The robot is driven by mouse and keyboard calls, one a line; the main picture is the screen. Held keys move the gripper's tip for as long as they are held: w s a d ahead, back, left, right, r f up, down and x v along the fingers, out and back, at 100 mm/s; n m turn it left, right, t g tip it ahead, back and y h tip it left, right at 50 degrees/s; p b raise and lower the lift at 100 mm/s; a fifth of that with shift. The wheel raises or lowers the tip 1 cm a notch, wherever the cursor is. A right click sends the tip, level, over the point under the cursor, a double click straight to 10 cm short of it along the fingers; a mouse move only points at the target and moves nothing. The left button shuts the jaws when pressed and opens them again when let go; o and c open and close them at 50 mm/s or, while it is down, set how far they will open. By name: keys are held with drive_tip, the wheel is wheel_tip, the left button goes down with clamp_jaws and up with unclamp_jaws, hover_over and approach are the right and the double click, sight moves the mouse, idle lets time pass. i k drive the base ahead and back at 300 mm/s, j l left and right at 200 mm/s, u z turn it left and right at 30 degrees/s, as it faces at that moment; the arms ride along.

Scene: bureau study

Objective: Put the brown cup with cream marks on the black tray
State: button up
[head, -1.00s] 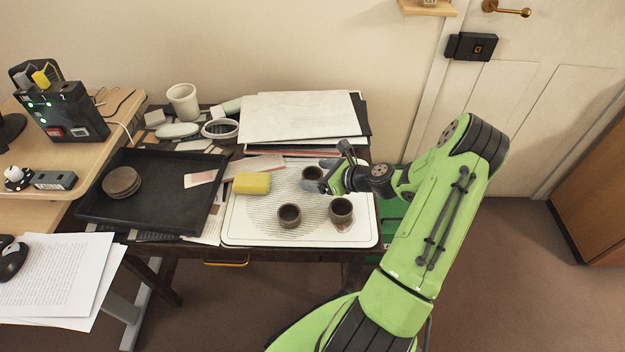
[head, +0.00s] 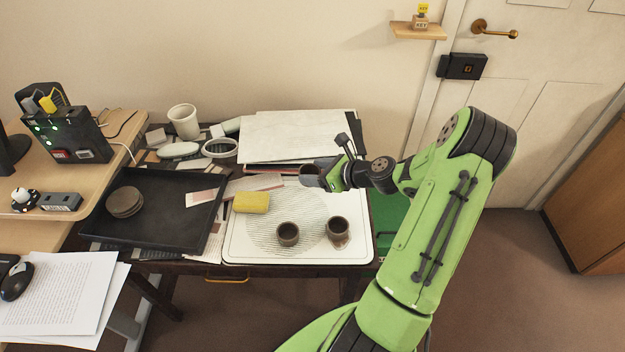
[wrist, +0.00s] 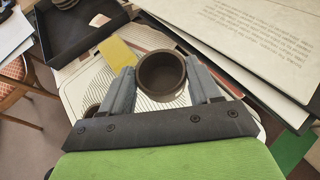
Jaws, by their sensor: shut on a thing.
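My gripper (head: 322,175) is shut on a dark brown cup (head: 308,176), held upright above the back of the white board. In the wrist view the cup (wrist: 161,72) sits between the two fingers (wrist: 160,85), its round mouth open and empty. Cream marks cannot be made out on it. Two similar brown cups, one in the middle (head: 288,235) and one at right (head: 338,230), stand on the board.
A yellow sponge (head: 251,202) and a pale paper strip (head: 255,184) lie between tray and cup. The white board (head: 240,245) holds the cups. Stacked papers (head: 300,135), a white beaker (head: 184,121) and a grey bowl (head: 220,148) are behind. A desk (head: 105,180) adjoins at left.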

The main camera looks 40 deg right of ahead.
sight(189, 230)
drive_tip(key=i+j, duration=0.1)
drive_tip(key=j, duration=0.45)
drive_tip(key=i+j, duration=0.1)
drive_tip(key=j, duration=0.5)
drive_tip(key=i+j, duration=0.1)
drive_tip(key=j, duration=0.45)
drive_tip(key=i+j+z, duration=0.1)
drive_tip(key=j, duration=0.45)
